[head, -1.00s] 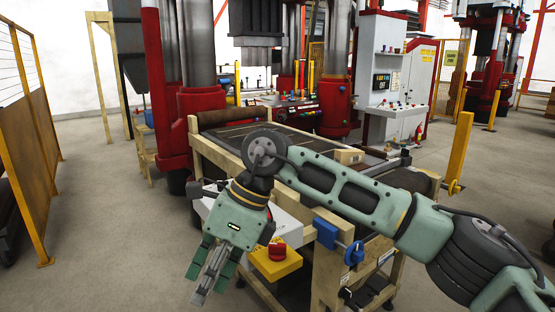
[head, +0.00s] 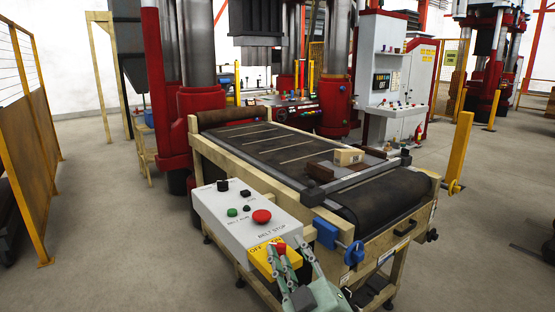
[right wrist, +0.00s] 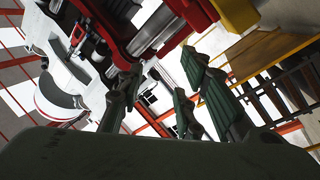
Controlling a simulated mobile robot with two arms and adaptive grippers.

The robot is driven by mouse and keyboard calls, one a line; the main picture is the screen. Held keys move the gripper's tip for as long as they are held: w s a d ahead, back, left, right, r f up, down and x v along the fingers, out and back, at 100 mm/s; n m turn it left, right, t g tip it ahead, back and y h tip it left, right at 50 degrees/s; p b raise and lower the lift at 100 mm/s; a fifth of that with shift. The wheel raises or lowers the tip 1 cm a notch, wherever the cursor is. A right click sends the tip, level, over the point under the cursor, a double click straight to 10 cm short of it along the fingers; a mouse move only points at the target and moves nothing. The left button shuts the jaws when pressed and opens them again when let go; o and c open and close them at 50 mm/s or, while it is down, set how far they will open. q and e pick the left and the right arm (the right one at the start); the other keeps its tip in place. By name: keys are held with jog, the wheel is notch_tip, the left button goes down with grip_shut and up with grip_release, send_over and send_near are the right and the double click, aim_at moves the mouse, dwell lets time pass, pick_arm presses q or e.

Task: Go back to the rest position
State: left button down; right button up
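My right gripper (head: 292,250) shows at the bottom of the head view, in front of the lower end of the control box (head: 245,215). Its green and grey fingers point up and overlap the area beside the yellow switch (head: 262,262); I cannot tell whether they touch it. In the right wrist view its fingers (right wrist: 160,75) stand apart with nothing between them. Most of the right arm is outside the head view. My left gripper is not in view.
A conveyor (head: 270,145) with a black belt stands behind the control box. A light block (head: 348,157) and a dark brick (head: 320,172) lie at its near end. A yellow post (head: 459,150) stands at the right. The floor (head: 120,240) at the left is clear.

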jog(key=s+d+f+m+g+h, duration=0.35)
jog(key=s+d+f, duration=0.25)
jog(key=f, duration=0.4)
jog(key=s+d+f+m+g+h, duration=0.2)
jog(key=s+d+f+m+g, duration=0.25)
jog(key=f, duration=0.65)
jog(key=s+d+f+g, duration=0.2)
jog(key=s+f+g, duration=0.1)
jog(key=s, duration=0.4)
jog(key=s+d+f+m+g, duration=0.1)
jog(key=s+d+f+g, duration=0.2)
jog(key=s, duration=0.4)
jog(key=s+d+f+g, duration=0.2)
jog(key=s+f, duration=0.2)
jog(key=s, duration=0.3)
notch_tip(320, 180, down, 25)
jog(key=s, duration=0.1)
jog(key=s+d+f+g, duration=0.2)
jog(key=s+d+f, duration=0.1)
jog(key=s+f, duration=1.4)
jog(key=shift+s+h, duration=0.35)
